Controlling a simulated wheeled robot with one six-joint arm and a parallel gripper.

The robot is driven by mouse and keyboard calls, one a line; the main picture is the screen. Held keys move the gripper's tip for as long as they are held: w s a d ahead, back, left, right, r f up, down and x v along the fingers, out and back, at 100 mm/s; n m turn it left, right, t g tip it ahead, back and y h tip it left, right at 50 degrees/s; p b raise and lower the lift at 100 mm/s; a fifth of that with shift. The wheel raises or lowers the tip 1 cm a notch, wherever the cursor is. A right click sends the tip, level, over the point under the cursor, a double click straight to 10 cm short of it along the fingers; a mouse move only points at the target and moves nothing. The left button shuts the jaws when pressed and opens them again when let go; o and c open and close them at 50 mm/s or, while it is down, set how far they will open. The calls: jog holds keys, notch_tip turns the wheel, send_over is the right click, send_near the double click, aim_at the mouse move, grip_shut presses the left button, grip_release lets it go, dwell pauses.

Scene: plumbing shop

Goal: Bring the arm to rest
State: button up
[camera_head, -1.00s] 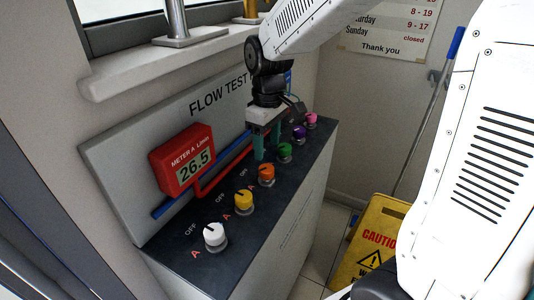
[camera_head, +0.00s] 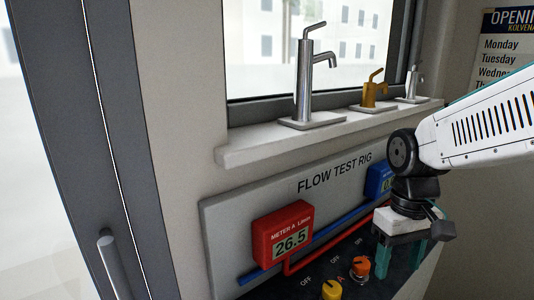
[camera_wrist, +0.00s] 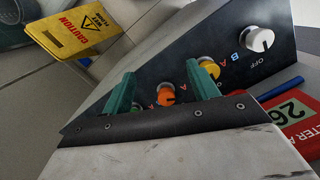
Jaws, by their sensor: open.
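My gripper (camera_head: 401,262) is open, its two green fingers apart and pointing down, with nothing between them in the head view. It hangs above the dark panel of the flow test rig, right of the orange knob (camera_head: 359,268). In the wrist view my gripper (camera_wrist: 160,80) shows its fingers spread over the panel, with the orange knob (camera_wrist: 166,95) seen between them. My arm reaches in from the right in the head view. The gap between fingertips and panel cannot be judged exactly.
The red meter A (camera_head: 283,236) reads 26.5; a blue meter (camera_head: 379,181) is partly hidden by my arm. A yellow knob (camera_wrist: 209,67) and a white knob (camera_wrist: 260,39) stand on the panel. Taps (camera_head: 304,85) stand on the sill above. A yellow caution sign (camera_wrist: 83,30) is on the floor.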

jog(key=s+d+r+m+t, duration=0.1)
jog(key=s+r, duration=0.1)
jog(key=s, duration=0.4)
jog(key=s+r+m+t, duration=0.1)
jog(key=s+r, duration=0.1)
jog(key=s, duration=0.4)
jog(key=shift+s+d+r+m+t, duration=0.25)
jog(key=shift+s+d+m+t, duration=0.05)
jog(key=shift+s+d, duration=0.1)
